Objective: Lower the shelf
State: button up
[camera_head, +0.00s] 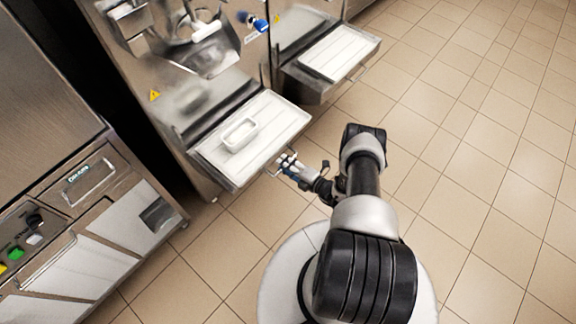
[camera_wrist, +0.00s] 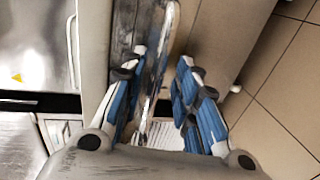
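The shelf (camera_head: 212,173) of the nearer freezer sticks out level from the machine's front, with a white ribbed mat and a small white dish (camera_head: 239,134) on it. A thin metal handle (camera_head: 272,172) is at its front right edge. My gripper (camera_head: 287,162) is at this handle, just off the shelf's front. In the wrist view, my gripper (camera_wrist: 162,66) has its blue-padded fingers apart, on either side of a shiny metal bar (camera_wrist: 158,75), which appears to be the handle. I see gaps beside the bar, and contact is not clear.
A second freezer with a similar shelf (camera_head: 311,88) and white mat stands behind to the right. A steel machine with buttons and a handle (camera_head: 90,181) stands at the left. Tiled floor (camera_head: 480,130) is clear to the right.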

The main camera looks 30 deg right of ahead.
jog(key=v, duration=1.2)
